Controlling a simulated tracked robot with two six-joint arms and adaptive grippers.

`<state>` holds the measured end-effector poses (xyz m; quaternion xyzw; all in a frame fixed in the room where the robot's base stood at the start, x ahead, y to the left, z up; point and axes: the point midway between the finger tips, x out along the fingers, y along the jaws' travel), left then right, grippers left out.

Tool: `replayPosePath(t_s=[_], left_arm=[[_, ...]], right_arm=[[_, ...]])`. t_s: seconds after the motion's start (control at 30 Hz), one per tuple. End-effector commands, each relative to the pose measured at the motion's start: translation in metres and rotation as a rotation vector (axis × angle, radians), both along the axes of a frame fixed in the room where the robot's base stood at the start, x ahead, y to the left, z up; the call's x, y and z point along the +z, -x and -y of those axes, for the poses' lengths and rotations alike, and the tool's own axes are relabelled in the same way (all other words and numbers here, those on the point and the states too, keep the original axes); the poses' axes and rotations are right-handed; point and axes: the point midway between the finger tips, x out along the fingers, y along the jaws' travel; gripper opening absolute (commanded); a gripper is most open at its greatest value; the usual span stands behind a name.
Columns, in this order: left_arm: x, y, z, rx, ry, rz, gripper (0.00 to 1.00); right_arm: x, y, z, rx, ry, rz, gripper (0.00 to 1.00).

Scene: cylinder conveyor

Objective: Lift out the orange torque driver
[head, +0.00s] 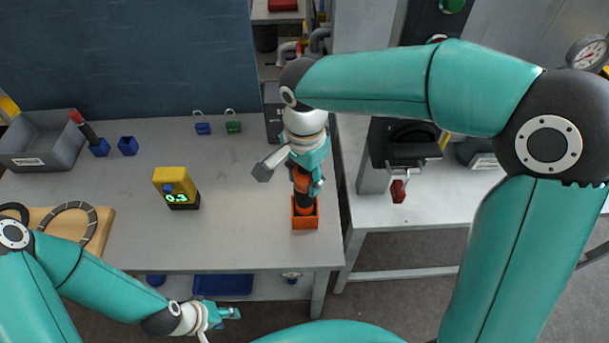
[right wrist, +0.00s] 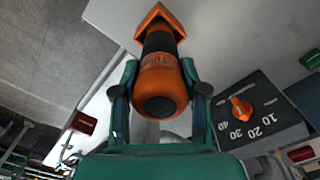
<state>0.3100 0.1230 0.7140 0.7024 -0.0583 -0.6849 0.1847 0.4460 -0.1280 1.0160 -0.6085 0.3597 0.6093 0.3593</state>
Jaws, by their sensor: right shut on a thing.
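The orange torque driver (head: 302,185) has an orange handle and a dark lower part, and stands roughly upright at the orange square holder (head: 305,222). Its lower end is hidden at the holder, so I cannot tell how deep it sits. My right gripper (head: 307,178) is shut on the driver from above. In the right wrist view, the driver (right wrist: 163,88) lies between the two fingers of the right gripper (right wrist: 160,92), with the holder (right wrist: 157,14) beyond it. My left gripper (head: 222,313) is low, in front of the table and away from the driver; its finger opening is unclear.
A yellow device with a green display (head: 177,186) stands left of the holder. A grey bin (head: 40,150), a blue holder with a red-tipped tool (head: 98,148) and small blue and green padlocks (head: 233,127) are farther back. A dial box (right wrist: 248,115) shows in the wrist view.

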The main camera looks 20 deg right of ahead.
Motion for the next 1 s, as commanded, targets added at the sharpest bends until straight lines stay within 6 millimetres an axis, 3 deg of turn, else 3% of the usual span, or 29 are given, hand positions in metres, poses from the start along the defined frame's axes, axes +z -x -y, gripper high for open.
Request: replayPosePath(t_s=[0.1,1.0], left_arm=[[0.0,0.0,0.0,0.0,0.0,0.0,0.4],[0.03,0.0,0.0,0.0,0.0,0.0,0.4]], right_arm=[[0.0,0.0,0.0,0.0,0.0,0.002,0.01],[0.041,-0.001,0.0,0.001,-0.001,0.003,0.01]])
